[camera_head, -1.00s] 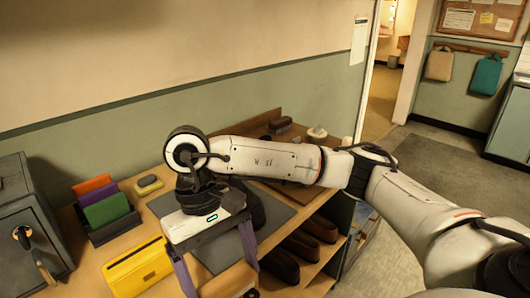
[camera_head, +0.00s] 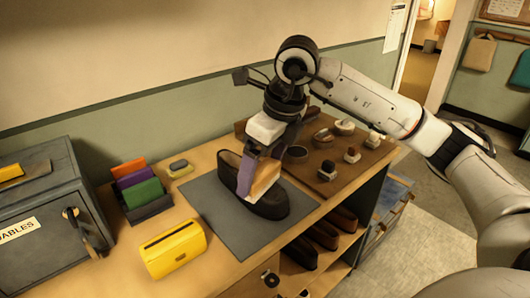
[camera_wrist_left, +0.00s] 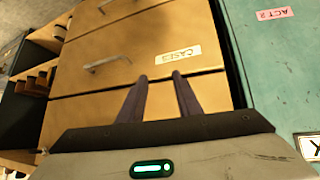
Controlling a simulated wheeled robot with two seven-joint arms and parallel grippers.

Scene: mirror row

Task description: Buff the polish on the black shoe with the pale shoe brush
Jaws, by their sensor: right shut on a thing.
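The black shoe (camera_head: 270,205) lies on a dark grey mat (camera_head: 237,239) on the workbench, its toe pointing to the lower right. My right gripper (camera_head: 251,174) is over the middle of the shoe, shut on the pale shoe brush (camera_head: 263,183). The brush overlaps the shoe in the head view; I cannot tell whether it is touching. The brush and gripper hide part of the shoe's middle. My left gripper (camera_wrist_left: 160,77) shows only in the left wrist view, its fingers apart and empty, in front of wooden drawers.
A yellow case (camera_head: 174,252) and a rack of coloured folders (camera_head: 140,190) stand left of the mat. A grey metal box (camera_head: 45,240) is at far left. A brown board (camera_head: 335,180) with several small items lies right. Brown shoes (camera_head: 325,235) sit on the shelf below.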

